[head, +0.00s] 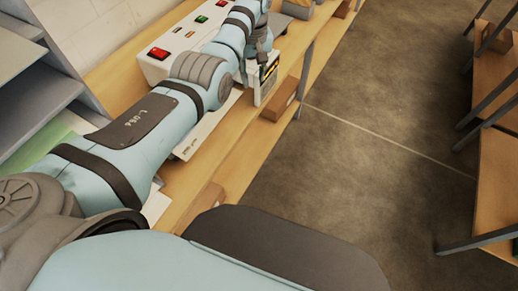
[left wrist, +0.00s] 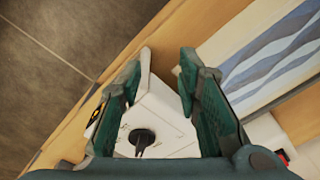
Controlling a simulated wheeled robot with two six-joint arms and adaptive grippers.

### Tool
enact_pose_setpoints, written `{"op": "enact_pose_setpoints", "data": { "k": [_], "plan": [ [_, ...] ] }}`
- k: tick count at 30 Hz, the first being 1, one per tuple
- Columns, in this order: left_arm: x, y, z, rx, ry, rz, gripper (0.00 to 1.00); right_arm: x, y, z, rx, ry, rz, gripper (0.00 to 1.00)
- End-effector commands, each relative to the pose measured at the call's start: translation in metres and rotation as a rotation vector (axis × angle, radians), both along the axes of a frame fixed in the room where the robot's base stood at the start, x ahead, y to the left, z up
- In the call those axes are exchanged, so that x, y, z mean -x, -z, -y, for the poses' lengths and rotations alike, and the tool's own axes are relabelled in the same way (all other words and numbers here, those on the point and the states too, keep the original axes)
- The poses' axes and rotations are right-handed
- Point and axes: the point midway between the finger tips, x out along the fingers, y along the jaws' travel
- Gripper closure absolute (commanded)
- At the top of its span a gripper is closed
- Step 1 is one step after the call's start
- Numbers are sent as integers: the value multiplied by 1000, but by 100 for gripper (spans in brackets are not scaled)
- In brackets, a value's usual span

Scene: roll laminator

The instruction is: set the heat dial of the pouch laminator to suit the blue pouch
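The white laminator (head: 155,66) lies along the bench, partly hidden behind my left arm. A small white control box (head: 259,93) with a lit amber display stands at its bench-edge side. In the left wrist view, the box's pale face (left wrist: 165,115) carries a dark round dial (left wrist: 143,137) with a narrow pointer-like part toward the picture's bottom. My left gripper (head: 263,50) is over the box. Its fingers (left wrist: 163,72) are apart, with the dial appearing between them; contact is not visible. A sheet with blue waves (left wrist: 275,60) lies beside; I cannot tell whether it is the blue pouch. My right gripper is out of view.
Red (head: 158,53) and green (head: 201,19) buttons sit on the laminator's top. A brown block (head: 280,100) lies by the bench's edge. Grey shelving (head: 35,85) stands at the left. Open floor (head: 380,110) separates the bench from another wooden table (head: 495,190).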

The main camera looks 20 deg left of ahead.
Motion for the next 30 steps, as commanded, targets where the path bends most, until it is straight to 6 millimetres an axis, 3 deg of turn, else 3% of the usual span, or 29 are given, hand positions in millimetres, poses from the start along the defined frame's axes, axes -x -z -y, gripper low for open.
{"op": "enact_pose_setpoints", "data": {
  "k": [10,21,25,30],
  "plan": [
    [18,96,32,3,105,6,69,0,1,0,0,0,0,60],
    [57,192,45,15,193,16,69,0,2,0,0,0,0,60],
    [68,212,46,17,211,20,69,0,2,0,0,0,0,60],
    [73,220,47,19,221,22,69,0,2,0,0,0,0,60]
  ]
}}
